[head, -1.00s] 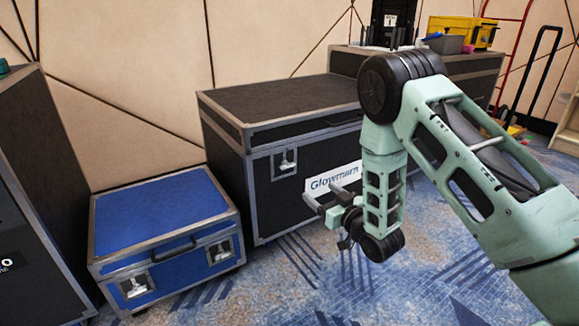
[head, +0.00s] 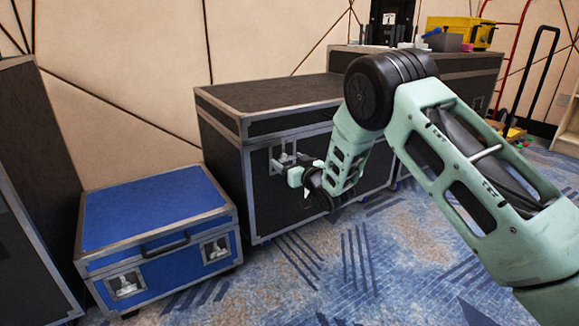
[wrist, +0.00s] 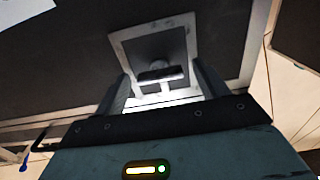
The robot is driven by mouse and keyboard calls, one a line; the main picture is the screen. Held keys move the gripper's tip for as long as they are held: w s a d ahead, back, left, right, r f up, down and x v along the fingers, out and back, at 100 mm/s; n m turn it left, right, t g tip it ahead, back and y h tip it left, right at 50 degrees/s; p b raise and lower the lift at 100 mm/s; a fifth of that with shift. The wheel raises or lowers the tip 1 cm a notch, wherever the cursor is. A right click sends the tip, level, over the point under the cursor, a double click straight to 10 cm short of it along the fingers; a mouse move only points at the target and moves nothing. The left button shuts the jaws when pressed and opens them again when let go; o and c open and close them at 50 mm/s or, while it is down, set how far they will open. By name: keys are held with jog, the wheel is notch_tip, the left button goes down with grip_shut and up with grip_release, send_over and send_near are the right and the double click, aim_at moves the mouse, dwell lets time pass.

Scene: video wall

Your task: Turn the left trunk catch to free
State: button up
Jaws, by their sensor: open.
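The black trunk (head: 262,208) with silver edges stands against the wall. Its left catch (wrist: 160,75) is a metal turn piece in a square recessed plate (wrist: 121,45); in the wrist view its bar lies roughly level across the picture. My gripper (head: 285,163) is at the trunk's front, over the catch, and partly hides it in the head view. In the wrist view, my gripper (wrist: 160,85) is open, with one finger on each side of the catch's bar. I cannot tell whether the fingers touch it. The trunk's right side is hidden behind my arm.
A blue case (head: 155,207) with two catches sits on the floor to the left. A dark case (head: 30,200) stands at the far left. Another dark case (head: 470,68) behind carries a yellow box (head: 460,30). Patterned carpet (head: 350,260) in front is clear.

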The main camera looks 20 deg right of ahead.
jog(key=shift+w, duration=0.1)
jog(key=c, duration=1)
jog(key=shift+n, duration=0.3)
jog(key=n+p, duration=0.2)
jog(key=n, duration=0.1)
jog(key=n+p, duration=0.1)
jog(key=n, duration=0.4)
jog(key=n+p, duration=0.3)
jog(key=n, duration=0.6)
jog(key=shift+f+n, duration=0.1)
jog(key=shift+n, duration=0.2)
